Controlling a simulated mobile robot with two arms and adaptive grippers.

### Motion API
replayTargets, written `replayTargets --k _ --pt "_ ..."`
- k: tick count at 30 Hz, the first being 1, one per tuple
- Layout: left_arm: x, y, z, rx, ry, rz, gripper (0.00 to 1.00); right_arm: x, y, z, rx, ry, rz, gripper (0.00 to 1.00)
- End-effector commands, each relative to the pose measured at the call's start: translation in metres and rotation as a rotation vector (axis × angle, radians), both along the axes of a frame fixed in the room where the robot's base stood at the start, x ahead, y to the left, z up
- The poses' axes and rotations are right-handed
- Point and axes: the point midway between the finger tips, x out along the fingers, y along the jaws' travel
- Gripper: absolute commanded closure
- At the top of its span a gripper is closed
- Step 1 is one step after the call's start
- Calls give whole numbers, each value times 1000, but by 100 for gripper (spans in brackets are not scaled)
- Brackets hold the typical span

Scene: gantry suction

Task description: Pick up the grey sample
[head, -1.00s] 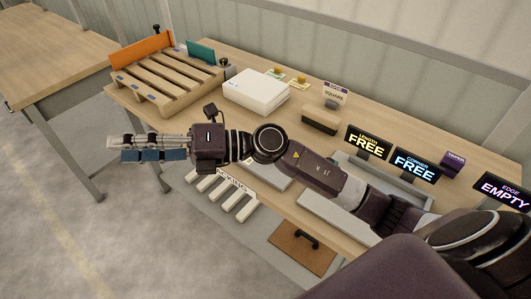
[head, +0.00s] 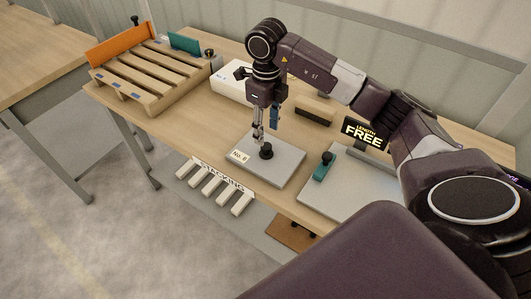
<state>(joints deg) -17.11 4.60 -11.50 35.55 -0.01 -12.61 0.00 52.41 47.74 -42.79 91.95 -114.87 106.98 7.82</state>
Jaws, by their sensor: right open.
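A grey square plate (head: 283,162) lies on the wooden table, with a black knob (head: 266,151) standing on it and a white number label (head: 238,156) at its left corner. I cannot tell whether this plate is the grey sample or only its base. My right gripper (head: 266,128) points down just above the knob, open, with nothing seen between its fingers. Whether a finger touches the knob is unclear. My left gripper is out of view.
A teal block with a black knob (head: 323,168) sits on a larger grey plate (head: 358,190) to the right. Behind are a white box (head: 229,84), a brush-like block (head: 314,112) and a "LENGTH FREE" sign (head: 367,133). A wooden pallet (head: 155,75) stands left.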

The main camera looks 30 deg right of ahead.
Motion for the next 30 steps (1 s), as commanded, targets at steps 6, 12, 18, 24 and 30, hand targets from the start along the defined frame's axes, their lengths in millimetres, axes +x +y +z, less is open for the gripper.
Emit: replayTargets --k 6,12,18,24,30 --pt "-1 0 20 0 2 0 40 -3 1 -25 2 5 2 56" --pt "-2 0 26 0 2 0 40 -2 2 -50 3 0 2 56" --pt "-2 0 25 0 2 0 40 -1 2 -54 3 -2 2 56" --pt "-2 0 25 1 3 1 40 -1 2 -54 3 -2 2 70" --pt "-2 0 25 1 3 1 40 -1 2 -54 3 -2 2 92"
